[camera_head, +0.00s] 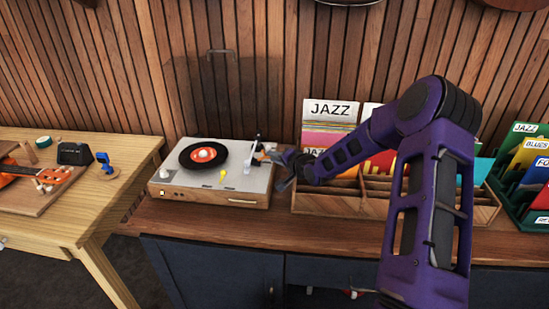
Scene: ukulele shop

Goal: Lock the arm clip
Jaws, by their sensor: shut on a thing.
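The record player (178,189) stands on the wooden counter, with a black record (190,163) with an orange label on its platter. Its tonearm (254,147) is at the right side of the deck, off the record. My gripper (265,157) reaches in from the right and is shut at the tonearm's side, on what seems to be the arm clip. The clip is small and mostly hidden by the fingers, so I cannot tell whether it is locked. A small yellow knob (223,173) shows on the deck's front.
The clear lid (215,90) stands raised behind the deck. A wooden record crate (340,203) with JAZZ sleeves stands close on the right, under my arm. A green crate (512,203) is farther right. A wooden workbench (100,190) is at left. The counter front (250,222) is clear.

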